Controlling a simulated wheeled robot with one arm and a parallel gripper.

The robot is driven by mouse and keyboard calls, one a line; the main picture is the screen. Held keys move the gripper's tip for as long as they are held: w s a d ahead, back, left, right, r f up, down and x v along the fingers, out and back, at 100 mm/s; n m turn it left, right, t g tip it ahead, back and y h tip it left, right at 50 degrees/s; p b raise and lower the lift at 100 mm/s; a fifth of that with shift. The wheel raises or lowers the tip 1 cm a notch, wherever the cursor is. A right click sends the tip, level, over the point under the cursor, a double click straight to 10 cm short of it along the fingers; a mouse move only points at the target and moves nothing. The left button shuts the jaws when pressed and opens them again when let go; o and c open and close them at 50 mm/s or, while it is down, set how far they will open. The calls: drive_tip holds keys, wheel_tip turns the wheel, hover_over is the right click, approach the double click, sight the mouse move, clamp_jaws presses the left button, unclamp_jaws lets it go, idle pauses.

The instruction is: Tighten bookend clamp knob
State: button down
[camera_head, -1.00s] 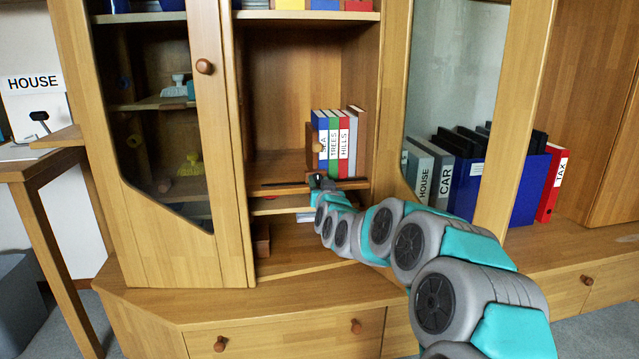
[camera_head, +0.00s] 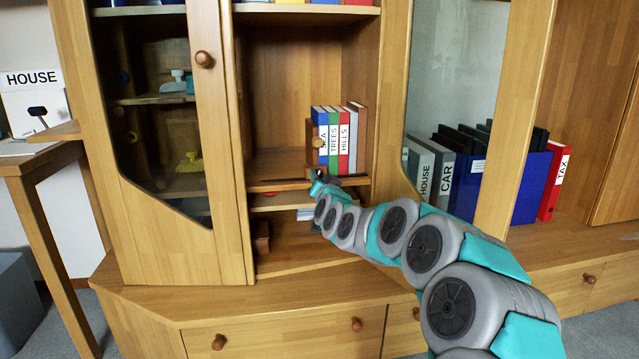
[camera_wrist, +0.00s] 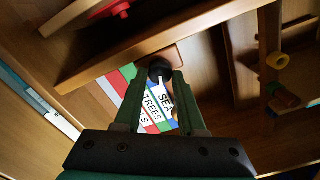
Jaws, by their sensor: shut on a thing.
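A row of upright books (camera_head: 337,138) labelled SEA, TREES and HILLS stands at the right of the open middle shelf (camera_head: 275,182). The brown wooden bookend (camera_head: 310,142) stands upright at their left side. In the wrist view, the black clamp knob (camera_wrist: 160,67) sits between my fingertips, in front of the bookend's brown wood (camera_wrist: 170,55). My gripper (camera_wrist: 158,74) is shut on this knob. In the head view my gripper (camera_head: 316,176) is at the shelf's front edge, below the bookend, and its fingers are too small to read. The SEA label (camera_wrist: 165,104) shows between the fingers.
The glass door (camera_head: 165,130) stands at the left of the open shelf. Another glazed door frame (camera_head: 500,110) is at the right, with a blue box (camera_head: 510,187) of black folders behind it. A lower shelf holds a pale stack (camera_head: 305,213). The shelf left of the bookend is clear.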

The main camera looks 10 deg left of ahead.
drive_tip(key=shift+m+b, duration=0.35)
drive_tip(key=shift+m, duration=0.55)
drive_tip(key=shift+r, duration=0.1)
drive_tip(key=c, duration=0.5)
unclamp_jaws()
drive_tip(key=shift+d, duration=0.1)
drive_tip(key=v, duration=0.7)
drive_tip(key=shift+s+p, duration=0.4)
drive_tip(key=shift+d, duration=0.1)
drive_tip(key=shift+c, duration=0.2)
